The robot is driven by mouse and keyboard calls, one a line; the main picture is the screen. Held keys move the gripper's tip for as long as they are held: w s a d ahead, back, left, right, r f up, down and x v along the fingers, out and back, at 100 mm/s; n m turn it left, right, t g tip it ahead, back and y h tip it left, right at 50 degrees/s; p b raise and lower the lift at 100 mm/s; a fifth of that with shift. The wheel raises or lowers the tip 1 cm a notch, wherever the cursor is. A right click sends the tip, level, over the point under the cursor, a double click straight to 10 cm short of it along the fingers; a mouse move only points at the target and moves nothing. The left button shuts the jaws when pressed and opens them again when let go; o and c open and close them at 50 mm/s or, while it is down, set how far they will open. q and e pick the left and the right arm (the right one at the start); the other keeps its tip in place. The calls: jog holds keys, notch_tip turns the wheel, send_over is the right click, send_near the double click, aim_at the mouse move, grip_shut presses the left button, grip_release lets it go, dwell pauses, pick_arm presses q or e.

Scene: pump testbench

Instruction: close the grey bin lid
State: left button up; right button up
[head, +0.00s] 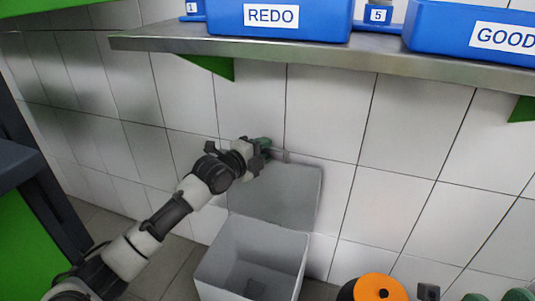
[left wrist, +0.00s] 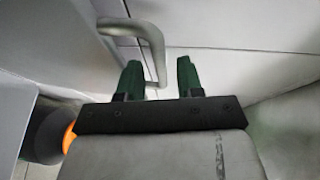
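The grey bin (head: 230,262) stands on the floor by the wall, with its top open. Its grey lid (head: 285,193) is raised and leans back near the tiled wall. A small handle (head: 283,156) shows at the lid's top edge. My left gripper (head: 264,147) is at that edge, beside the handle. In the left wrist view its two green fingers (left wrist: 158,80) are apart, and the bent grey handle (left wrist: 153,38) reaches down between them in the picture. I cannot tell whether they touch it. My right gripper is not in view.
A metal shelf (head: 290,52) with blue boxes labelled REDO (head: 280,32) and GOOD (head: 470,45) hangs above the bin. An orange and black object (head: 372,288) is at the lower right. A green and dark structure (head: 30,220) stands at the left.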

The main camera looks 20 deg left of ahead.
pick_arm(q)
jog(key=shift+x, duration=0.9)
jog(key=shift+c, duration=0.5)
grip_shut()
